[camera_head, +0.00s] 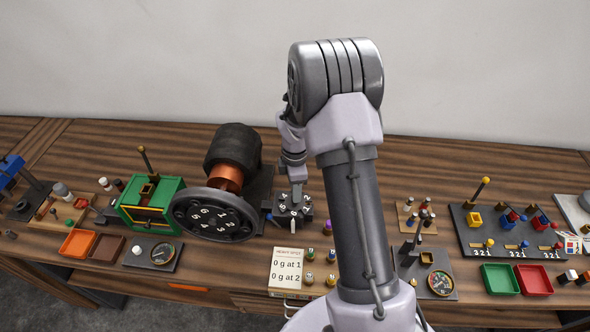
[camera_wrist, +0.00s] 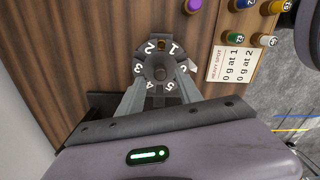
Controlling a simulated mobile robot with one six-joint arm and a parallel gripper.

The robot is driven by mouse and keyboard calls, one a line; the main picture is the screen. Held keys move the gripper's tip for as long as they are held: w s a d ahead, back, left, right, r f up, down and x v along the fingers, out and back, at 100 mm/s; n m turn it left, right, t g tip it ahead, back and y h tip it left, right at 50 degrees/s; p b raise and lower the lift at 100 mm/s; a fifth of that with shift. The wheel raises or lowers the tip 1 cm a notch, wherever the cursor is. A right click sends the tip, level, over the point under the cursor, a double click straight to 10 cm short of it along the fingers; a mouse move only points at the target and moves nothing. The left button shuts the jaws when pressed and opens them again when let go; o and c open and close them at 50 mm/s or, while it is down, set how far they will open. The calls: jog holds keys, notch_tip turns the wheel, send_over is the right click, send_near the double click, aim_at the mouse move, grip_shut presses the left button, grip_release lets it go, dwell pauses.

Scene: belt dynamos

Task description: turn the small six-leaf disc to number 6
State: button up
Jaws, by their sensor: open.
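The small six-leaf disc (camera_wrist: 160,72) is dark grey with white numbers around a round centre hub. In the wrist view, 1 and 2 are at the top and 3 is at the left; the lower numbers are small and partly hard to read. A small orange-brown spot shows at the top edge between 1 and 2. My gripper (camera_wrist: 159,88) is open, with one finger on each side of the disc's lower part. I cannot tell whether the fingers touch it. In the head view the disc (camera_head: 293,212) stands below my gripper (camera_head: 293,182), which partly covers it.
A large numbered wheel (camera_head: 212,215) with a copper and black machine stands close left of the disc. A "heavy spot" card (camera_head: 287,268) reads 0 g at 1 and 0 g at 2. Several coloured-cap weights (camera_head: 310,268) stand near it. A gauge (camera_head: 440,283) is to the right.

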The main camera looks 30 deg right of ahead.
notch_tip(320, 180, up, 15)
jog(key=p, duration=0.2)
jog(key=shift+f, duration=0.15)
dwell(0.4)
jog(key=s+a+r+m+t+b, duration=0.2)
jog(key=s+a+m+b, duration=0.45)
jog(key=a+b, duration=0.2)
jog(key=s+a+f+m+t+y+b, duration=0.1)
jog(key=s+a+m+b, duration=0.3)
jog(key=s, duration=0.4)
jog(key=s+a+f+m+t+y+b, duration=0.1)
jog(key=s+a+f+m+t+b, duration=0.1)
jog(key=s+a+m+b, duration=0.3)
jog(key=s+f+m+b, duration=0.1)
jog(key=s+m, duration=0.2)
jog(key=shift+s+a+f+t, duration=0.2)
jog(key=shift+s+f+t, duration=0.1)
jog(key=shift+s+t, duration=0.1)
